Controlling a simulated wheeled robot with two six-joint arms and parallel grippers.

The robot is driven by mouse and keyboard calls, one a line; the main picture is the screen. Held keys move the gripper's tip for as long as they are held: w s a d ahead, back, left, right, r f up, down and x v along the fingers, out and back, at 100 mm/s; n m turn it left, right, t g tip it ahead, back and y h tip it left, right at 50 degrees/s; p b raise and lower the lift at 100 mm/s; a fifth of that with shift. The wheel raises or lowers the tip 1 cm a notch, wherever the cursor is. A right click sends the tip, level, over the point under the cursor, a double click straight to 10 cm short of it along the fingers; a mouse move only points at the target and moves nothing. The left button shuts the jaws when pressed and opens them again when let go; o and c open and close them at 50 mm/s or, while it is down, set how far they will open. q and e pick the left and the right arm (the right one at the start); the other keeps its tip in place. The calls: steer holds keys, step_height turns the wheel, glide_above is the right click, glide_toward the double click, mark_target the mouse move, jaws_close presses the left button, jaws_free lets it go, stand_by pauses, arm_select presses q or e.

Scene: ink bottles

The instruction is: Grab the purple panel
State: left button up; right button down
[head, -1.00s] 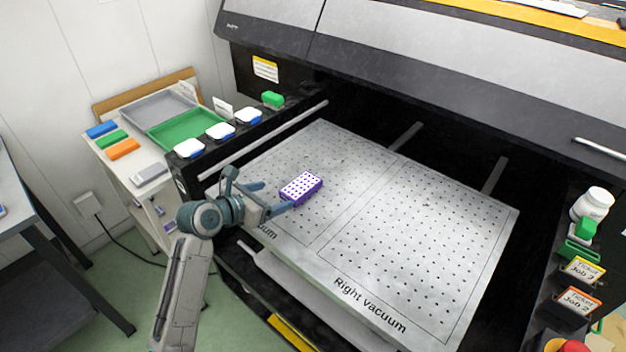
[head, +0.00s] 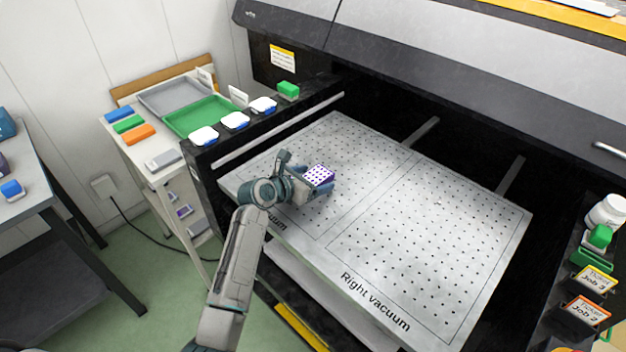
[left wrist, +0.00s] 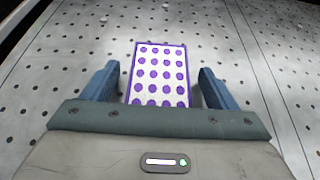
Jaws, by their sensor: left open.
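The purple panel (head: 319,175) lies on the left part of the perforated vacuum bed (head: 420,230). It has a white top with purple dots and a purple edge. My left gripper (head: 318,188) is open and low over the bed at the panel. In the left wrist view the panel (left wrist: 158,75) lies between the two blue fingers of the gripper (left wrist: 158,85), with a gap on each side. The panel's near end is hidden behind the gripper body. My right gripper is not in view.
A dark printer frame surrounds the bed. White-capped containers (head: 235,121) and a green block (head: 288,90) stand on the left rail. A side shelf holds a green tray (head: 200,117) and coloured blocks. The bed's right half is clear.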

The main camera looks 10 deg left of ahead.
arm_select(q)
steer(key=c, duration=1.2)
